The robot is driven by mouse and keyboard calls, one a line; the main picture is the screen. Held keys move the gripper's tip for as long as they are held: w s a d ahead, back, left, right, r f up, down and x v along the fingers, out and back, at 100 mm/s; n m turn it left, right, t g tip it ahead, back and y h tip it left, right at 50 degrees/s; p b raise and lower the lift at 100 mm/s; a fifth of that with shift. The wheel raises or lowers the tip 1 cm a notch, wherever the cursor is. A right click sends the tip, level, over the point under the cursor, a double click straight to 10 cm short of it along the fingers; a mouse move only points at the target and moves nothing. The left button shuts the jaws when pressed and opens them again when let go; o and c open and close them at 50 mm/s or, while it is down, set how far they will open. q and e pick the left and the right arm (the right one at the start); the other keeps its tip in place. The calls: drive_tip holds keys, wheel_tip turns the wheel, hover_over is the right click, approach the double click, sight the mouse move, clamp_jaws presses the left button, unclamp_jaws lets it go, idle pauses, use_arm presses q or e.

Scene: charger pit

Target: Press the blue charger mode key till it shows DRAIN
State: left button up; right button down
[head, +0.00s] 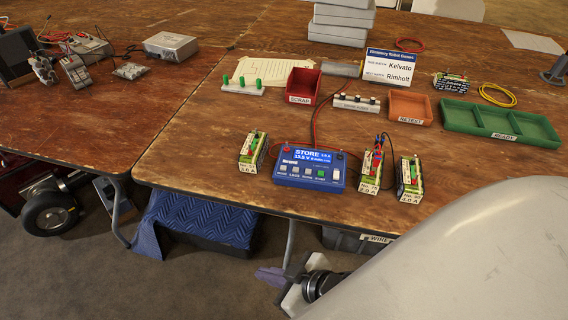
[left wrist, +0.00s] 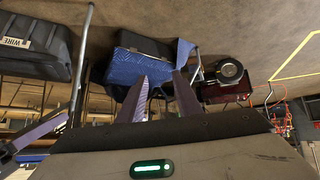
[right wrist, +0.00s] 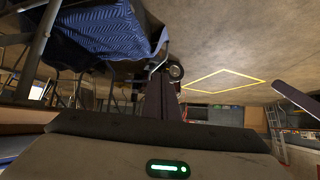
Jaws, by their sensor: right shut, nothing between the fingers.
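The blue charger (head: 310,170) lies near the front edge of the right-hand table in the head view. Its screen (head: 313,157) reads STORE, with 13.5 V below. A row of small keys (head: 301,171) runs along its lower face, the leftmost apparently labelled MODE; one key is green. My right gripper (head: 270,276) is low in front of the table edge, below and apart from the charger. Its fingers show shut and empty in the right wrist view (right wrist: 162,80). My left gripper (left wrist: 161,78) shows only in the left wrist view, its fingers apart and empty.
Battery packs (head: 252,151) (head: 372,172) (head: 410,179) flank the charger. Behind it are a red bin (head: 303,84), an orange bin (head: 410,106), a green tray (head: 500,122) and a sign (head: 390,70). A blue quilted cover (head: 205,218) sits under the table.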

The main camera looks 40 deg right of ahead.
drive_tip(key=w+d+r+n, duration=0.1)
drive_tip(key=w+r+n, duration=0.1)
drive_tip(key=w+r, duration=0.1)
drive_tip(key=w+d+r+n+y+p, duration=0.1)
drive_tip(key=w+r+n, duration=0.1)
drive_tip(key=r, duration=0.3)
drive_tip(key=w+d+r+n+p, duration=0.1)
drive_tip(key=w+r, duration=0.3)
drive_tip(key=r, duration=0.1)
drive_tip(key=shift+w+d+n+y, duration=0.15)
drive_tip(key=shift+w+n+y, duration=0.2)
drive_tip(key=shift+n+y, duration=0.05)
drive_tip(key=w+d+r, duration=0.1)
drive_tip(key=r, duration=0.1)
drive_tip(key=d+r+n+p, duration=0.1)
drive_tip(key=d+r, duration=0.1)
drive_tip(key=w+d+r+n, duration=0.1)
drive_tip(key=r, duration=0.1)
drive_tip(key=shift+w+d+r+h, duration=0.2)
drive_tip(key=shift+w+d+h, duration=0.05)
drive_tip(key=shift+w+h, duration=0.1)
drive_tip(key=w+d+r+n+h+p, duration=0.1)
drive_tip(key=d+r, duration=0.6)
drive_tip(key=d, duration=0.1)
drive_tip(key=shift+r+g+h, duration=0.3)
drive_tip(key=shift+r+h, duration=0.05)
drive_tip(key=shift+r, duration=0.05)
drive_tip(key=shift+a, duration=0.1)
